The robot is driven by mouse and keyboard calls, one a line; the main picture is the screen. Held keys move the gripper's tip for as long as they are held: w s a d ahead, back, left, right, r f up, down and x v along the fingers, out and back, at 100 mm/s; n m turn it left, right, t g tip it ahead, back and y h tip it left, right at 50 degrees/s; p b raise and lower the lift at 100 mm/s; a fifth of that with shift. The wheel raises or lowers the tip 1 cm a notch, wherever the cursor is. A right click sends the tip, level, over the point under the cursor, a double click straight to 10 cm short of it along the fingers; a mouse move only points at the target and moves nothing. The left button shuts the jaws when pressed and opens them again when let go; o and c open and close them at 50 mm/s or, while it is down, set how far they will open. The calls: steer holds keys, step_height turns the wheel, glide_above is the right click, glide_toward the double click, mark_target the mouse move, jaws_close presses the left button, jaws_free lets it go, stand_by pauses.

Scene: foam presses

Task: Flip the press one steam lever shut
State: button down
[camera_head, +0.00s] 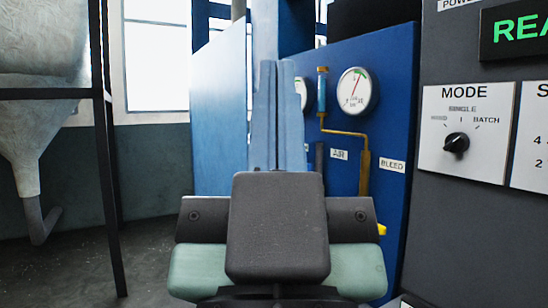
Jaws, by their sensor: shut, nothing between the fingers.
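My gripper (277,64) is seen from behind at bottom centre. Its two long pale-blue fingers lie together, shut and empty, in front of the blue press panel (395,110). I cannot tell whether the fingertips touch anything. No lever labelled steam shows; the gripper covers part of the panel. Labels AIR (339,154) and BLEED (392,165) are readable right of the fingers. A brass-coloured pipe or handle (365,172) hangs beside BLEED. A small yellow piece (382,230) shows at the gripper's right edge, mostly hidden.
A white round gauge (355,92) is on the panel, with a second partly behind the fingers. A dark control cabinet (440,225) with a MODE knob (456,143) stands close on the right. A hopper (38,130) on a dark frame stands left. Floor shows between hopper and press.

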step_height(320, 180, up, 11)
steer(key=p, duration=0.9)
steer(key=shift+r, duration=0.2)
